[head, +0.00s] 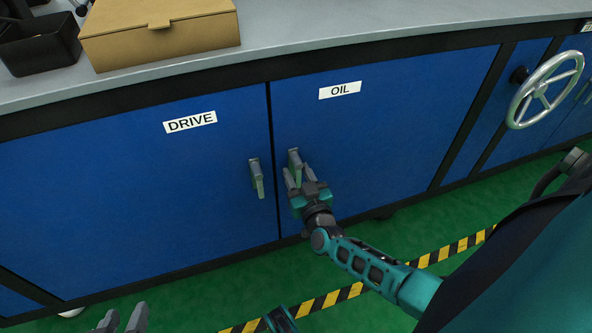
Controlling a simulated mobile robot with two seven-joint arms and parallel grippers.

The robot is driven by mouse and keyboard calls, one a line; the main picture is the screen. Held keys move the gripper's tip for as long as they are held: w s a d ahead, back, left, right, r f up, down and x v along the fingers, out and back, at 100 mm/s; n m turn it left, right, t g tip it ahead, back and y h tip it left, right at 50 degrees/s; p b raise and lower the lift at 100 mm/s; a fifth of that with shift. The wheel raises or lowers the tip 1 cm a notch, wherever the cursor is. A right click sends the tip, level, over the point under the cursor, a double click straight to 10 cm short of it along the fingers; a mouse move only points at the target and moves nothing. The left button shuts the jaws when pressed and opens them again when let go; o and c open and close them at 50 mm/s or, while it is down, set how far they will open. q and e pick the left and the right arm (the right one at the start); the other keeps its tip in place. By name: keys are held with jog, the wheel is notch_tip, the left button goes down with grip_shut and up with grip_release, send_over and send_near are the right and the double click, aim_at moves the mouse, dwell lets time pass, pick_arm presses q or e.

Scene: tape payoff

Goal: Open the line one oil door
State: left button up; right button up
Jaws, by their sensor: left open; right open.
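The blue oil door (375,120), under a white OIL label (340,90), looks closed and flush with the cabinet front. Its grey upright handle (294,158) is near the door's left edge. My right gripper (298,177) is open at this handle, with its fingers to either side of the handle's lower part. The fingers hide some of the handle, and I cannot tell whether they touch it. My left gripper (123,318) is open and empty at the bottom edge of the head view, low and away from the doors.
The blue drive door (120,190) with its own handle (257,178) is just left of the oil door. A handwheel (545,90) sticks out at the right. A cardboard box (160,35) and a black bin (38,45) stand on the grey countertop (300,35). Striped tape crosses the green floor.

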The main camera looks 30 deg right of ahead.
grip_shut()
dwell(0.4)
